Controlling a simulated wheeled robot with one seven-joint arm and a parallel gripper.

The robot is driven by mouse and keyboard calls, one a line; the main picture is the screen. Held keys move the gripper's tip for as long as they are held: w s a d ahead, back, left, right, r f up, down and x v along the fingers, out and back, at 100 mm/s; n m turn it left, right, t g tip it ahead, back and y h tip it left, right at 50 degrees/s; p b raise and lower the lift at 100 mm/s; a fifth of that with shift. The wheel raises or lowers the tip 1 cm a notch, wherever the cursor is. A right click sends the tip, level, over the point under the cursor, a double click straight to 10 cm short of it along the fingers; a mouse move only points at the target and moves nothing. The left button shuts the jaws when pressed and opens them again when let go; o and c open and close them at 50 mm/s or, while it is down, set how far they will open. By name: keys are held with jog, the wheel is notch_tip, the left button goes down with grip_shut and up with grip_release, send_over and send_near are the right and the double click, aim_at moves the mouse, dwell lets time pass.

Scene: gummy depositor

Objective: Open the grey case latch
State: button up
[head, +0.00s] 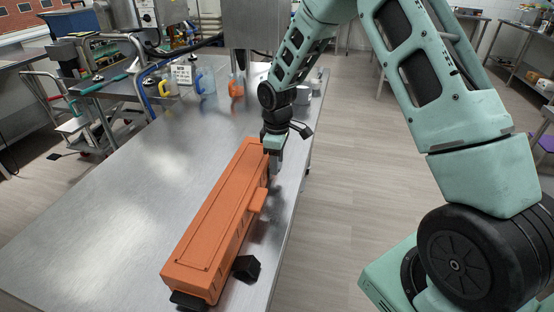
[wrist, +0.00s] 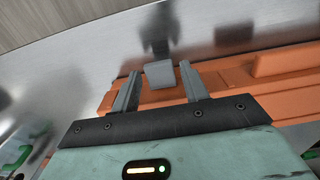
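A long orange case (head: 215,220) lies on the steel table, lid shut. My gripper (head: 275,165) is at the case's far end, by its right side, pointing down. In the wrist view my gripper (wrist: 159,68) is open, with its two grey fingers apart. The grey latch (wrist: 159,75), a small block on the edge of the orange case (wrist: 255,85), shows between the fingers, with a gap on each side. I cannot tell its depth relative to the fingertips. In the head view the grey latch is not clearly visible by my gripper.
A black latch (head: 246,268) sticks out from the case's near right side. An orange handle (head: 257,200) juts out midway. Jugs (head: 206,80) and a small sign (head: 182,75) stand farther back on the steel table (head: 110,200). The table left of the case is clear.

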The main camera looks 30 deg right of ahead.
aim_at(293, 183)
jog(key=c, duration=0.6)
jog(key=shift+s+d, duration=0.1)
jog(key=shift+s+d+f+t+y, duration=0.25)
jog(key=shift+s+d+t+y, duration=0.2)
jog(key=shift+t+y, duration=0.35)
jog(key=shift+s+d+f+t+y, duration=0.35)
jog(key=shift+d+f+t+y, duration=0.1)
jog(key=shift+t+y, duration=0.35)
jog(key=f+t+y, duration=0.1)
jog(key=s+d+t+y+b, duration=0.1)
jog(key=shift+f+t+y+b, duration=0.3)
jog(key=shift+f+t+y, duration=0.1)
jog(key=b, duration=0.1)
jog(key=f+t+y+b, duration=0.2)
jog(key=shift+s+d, duration=0.3)
jog(key=shift+t+y+b, duration=0.3)
jog(key=o, duration=1)
jog(key=shift+c, duration=0.2)
